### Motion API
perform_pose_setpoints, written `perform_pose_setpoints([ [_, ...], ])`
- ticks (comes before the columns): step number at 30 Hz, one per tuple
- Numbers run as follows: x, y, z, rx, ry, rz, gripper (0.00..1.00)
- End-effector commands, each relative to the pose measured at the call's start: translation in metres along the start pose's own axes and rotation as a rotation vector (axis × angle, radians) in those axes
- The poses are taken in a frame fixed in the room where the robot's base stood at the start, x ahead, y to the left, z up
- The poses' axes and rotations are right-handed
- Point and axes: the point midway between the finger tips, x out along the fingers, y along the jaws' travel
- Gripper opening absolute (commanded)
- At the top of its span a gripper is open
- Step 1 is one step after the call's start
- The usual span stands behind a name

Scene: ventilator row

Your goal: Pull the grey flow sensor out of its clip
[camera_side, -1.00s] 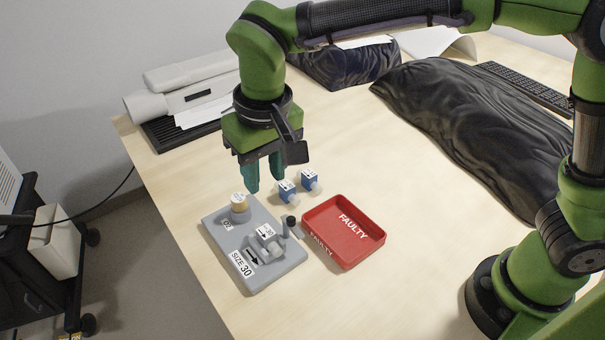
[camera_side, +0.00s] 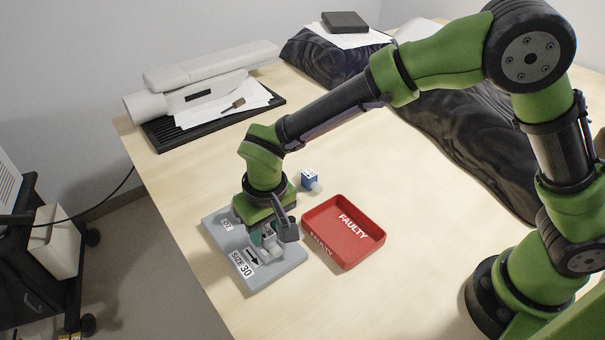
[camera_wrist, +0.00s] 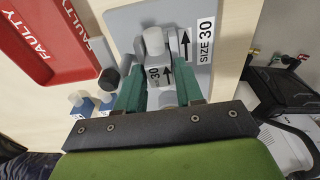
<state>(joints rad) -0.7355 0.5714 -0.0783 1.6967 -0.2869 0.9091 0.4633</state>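The grey flow sensor (camera_wrist: 154,42), with a white label marked 30 and an arrow, sits low on the grey base plate (camera_side: 285,277) marked SIZE 30. My gripper (camera_wrist: 160,88) is lowered over it, one teal finger on each side of the labelled body. The fingers look close against its sides, but I cannot tell whether they press on it. In the side view the sensor (camera_side: 270,252) is partly hidden by my gripper (camera_side: 264,240). The clip under the sensor is mostly hidden.
The red FAULTY tray (camera_side: 374,240) stands right of the plate. A blue-and-white sensor (camera_side: 309,180) stands behind; two blue ones show in the wrist view (camera_wrist: 82,105). A dark round knob (camera_wrist: 108,79) is beside my left finger.

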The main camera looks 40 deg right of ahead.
Motion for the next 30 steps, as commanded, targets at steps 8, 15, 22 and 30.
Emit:
perform_pose_setpoints([
  [8,0.0013,0.0001,0.0,0.001,0.0,0.0,0.36],
  [15,0.001,0.0,0.0001,0.001,0.0,0.0,0.0],
  [22,0.0008,0.0,0.0001,0.001,-0.001,0.0,0.0],
  [30,-0.0006,-0.0001,-0.0001,0.001,0.0,-0.001,0.0],
])
